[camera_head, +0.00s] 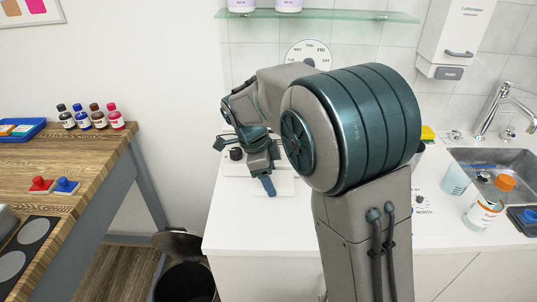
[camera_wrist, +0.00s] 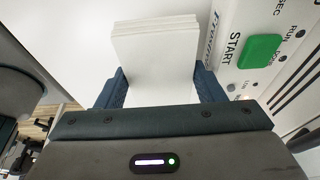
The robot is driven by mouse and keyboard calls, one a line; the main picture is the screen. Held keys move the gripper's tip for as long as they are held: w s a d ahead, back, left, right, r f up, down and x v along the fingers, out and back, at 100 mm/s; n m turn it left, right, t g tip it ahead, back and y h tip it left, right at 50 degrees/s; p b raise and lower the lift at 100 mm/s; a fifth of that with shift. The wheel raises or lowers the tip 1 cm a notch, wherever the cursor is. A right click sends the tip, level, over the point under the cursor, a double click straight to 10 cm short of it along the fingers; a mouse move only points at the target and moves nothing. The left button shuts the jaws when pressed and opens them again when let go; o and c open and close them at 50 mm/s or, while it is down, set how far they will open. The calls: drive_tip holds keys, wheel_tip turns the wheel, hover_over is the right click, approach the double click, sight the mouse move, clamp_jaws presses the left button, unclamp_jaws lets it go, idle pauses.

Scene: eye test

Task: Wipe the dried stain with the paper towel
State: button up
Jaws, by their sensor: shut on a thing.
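In the wrist view, my gripper (camera_wrist: 162,84) is shut on a white, folded, layered stack that looks like the paper towel (camera_wrist: 155,45). Its two dark blue fingers press on the left and right sides of the stack. In the head view, my gripper (camera_head: 266,182) points down over the left part of the white counter (camera_head: 235,215). The towel cannot be made out clearly there against the white surfaces. I cannot make out a dried stain in either view; my arm hides part of the counter.
A white device with a green START button (camera_wrist: 259,51) is close to my gripper's right. A wooden table (camera_head: 95,160) is at the left; an open bin (camera_head: 186,284) stands below.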

drive_tip(key=shift+p+v, duration=0.5)
drive_tip(key=shift+v, duration=0.4)
drive_tip(key=shift+d+r+p, duration=0.2)
drive_tip(key=shift+r+p, duration=1)
drive_tip(key=shift+r, duration=0.65)
